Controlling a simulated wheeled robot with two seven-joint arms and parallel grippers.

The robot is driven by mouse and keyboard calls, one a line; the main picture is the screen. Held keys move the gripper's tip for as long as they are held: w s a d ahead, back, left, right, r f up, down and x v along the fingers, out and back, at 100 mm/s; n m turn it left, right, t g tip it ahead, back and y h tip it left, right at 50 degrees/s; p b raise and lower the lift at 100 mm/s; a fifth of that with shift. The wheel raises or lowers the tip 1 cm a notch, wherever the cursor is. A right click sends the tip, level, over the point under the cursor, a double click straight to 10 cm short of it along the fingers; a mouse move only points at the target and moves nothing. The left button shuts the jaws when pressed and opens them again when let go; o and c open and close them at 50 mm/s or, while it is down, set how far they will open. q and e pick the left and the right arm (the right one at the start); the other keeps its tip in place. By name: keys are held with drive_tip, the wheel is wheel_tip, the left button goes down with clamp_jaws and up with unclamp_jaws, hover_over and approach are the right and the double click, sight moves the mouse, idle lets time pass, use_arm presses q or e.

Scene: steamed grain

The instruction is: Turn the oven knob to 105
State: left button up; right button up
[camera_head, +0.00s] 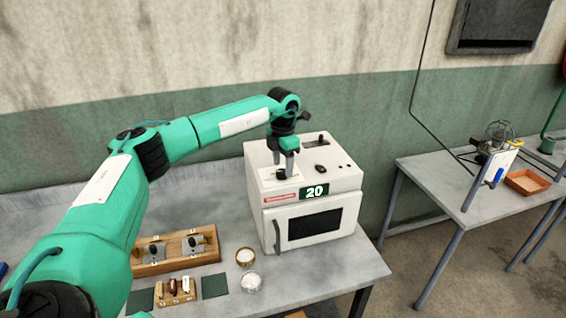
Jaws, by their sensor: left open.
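The white oven (258,222) stands on the grey table, with a dark window in its closed front door. Its green-lit display (314,191) reads 20. On its top are a small dark knob (322,169) and a dark plate at the back. My left gripper (284,174) points down onto the left part of the oven's top, over a dark piece there. The gripper is open, and its fingers hide much of what is between them, so I cannot tell whether they touch a knob. My right gripper is not in view.
A second table (440,178) at right carries a device and an orange tray (527,182).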

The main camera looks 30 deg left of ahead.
use_arm(q)
drive_tip(key=shift+f, duration=1.1)
drive_tip(key=c, duration=1)
drive_tip(key=shift+o, duration=0.2)
